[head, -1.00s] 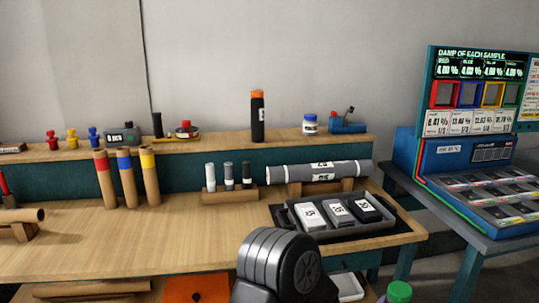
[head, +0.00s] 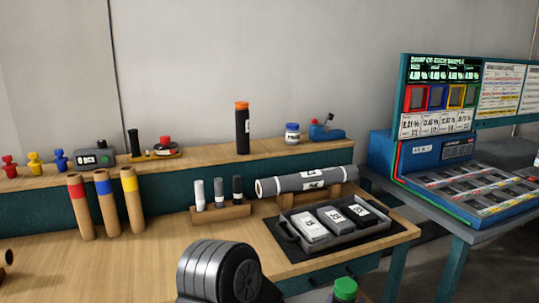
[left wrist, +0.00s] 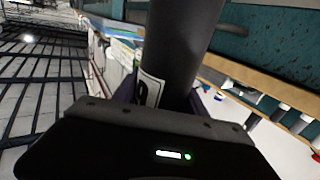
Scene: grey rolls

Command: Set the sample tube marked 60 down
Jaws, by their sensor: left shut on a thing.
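In the left wrist view my left gripper (left wrist: 168,98) is shut on a dark grey sample tube (left wrist: 184,40), which rises from the jaws out of the top of the picture. A white label (left wrist: 150,90) on the tube is only partly visible and its full number cannot be read. My right gripper is not in view.
A grey tray (head: 290,243) with labelled blocks lies on a black mat at the bench's right. A grey roll (head: 300,182) lies on a wooden rest behind it. A blue rack (head: 455,207) stands on the right table. Bare bench (head: 140,265) is at left.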

